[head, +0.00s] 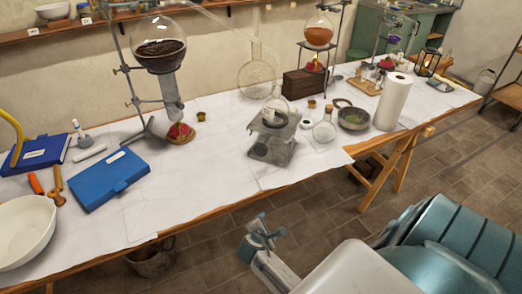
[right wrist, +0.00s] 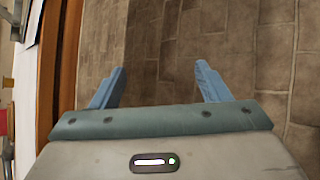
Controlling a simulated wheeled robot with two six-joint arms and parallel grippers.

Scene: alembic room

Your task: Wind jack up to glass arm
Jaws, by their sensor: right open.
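A grey lab jack (head: 272,151) stands on the white-covered table, with a round clear glass flask (head: 274,112) at its top plate. Behind it, a clear round glass vessel (head: 257,78) has a neck rising near the long thin glass arm (head: 222,22) from the alembic (head: 158,42). I cannot tell whether flask and arm touch. The jack's winding knob is not clear. My right gripper (head: 264,234) is in front of the table, over the floor, well short of the jack. Its blue fingers stand apart and empty in the right wrist view (right wrist: 158,86). My left gripper is not in view.
Right of the jack are a small flask (head: 324,131), a dark bowl (head: 353,118) and a paper roll (head: 393,102). A metal stand (head: 127,85) holds the alembic at left. The table between case and jack is clear.

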